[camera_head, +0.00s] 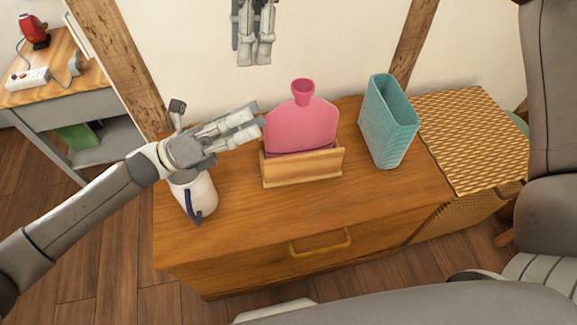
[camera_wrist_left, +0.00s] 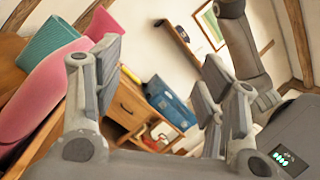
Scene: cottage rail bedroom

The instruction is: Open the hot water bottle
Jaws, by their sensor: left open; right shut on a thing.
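The pink hot water bottle (camera_head: 302,125) stands upright in a wooden holder (camera_head: 303,168) on the dresser. Its neck (camera_head: 303,88) points up and its mouth looks uncovered. My left gripper (camera_head: 257,122) is open just left of the bottle. The left wrist view shows the bottle (camera_wrist_left: 45,100) at the left, outside the spread fingers, with nothing between them. My right gripper (camera_head: 255,58) is above and left of the neck, apart from it, fingers down. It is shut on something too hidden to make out.
A teal vase (camera_head: 388,122) stands right of the bottle. A woven box (camera_head: 465,130) is at the right. The dresser front (camera_head: 250,215) is clear.

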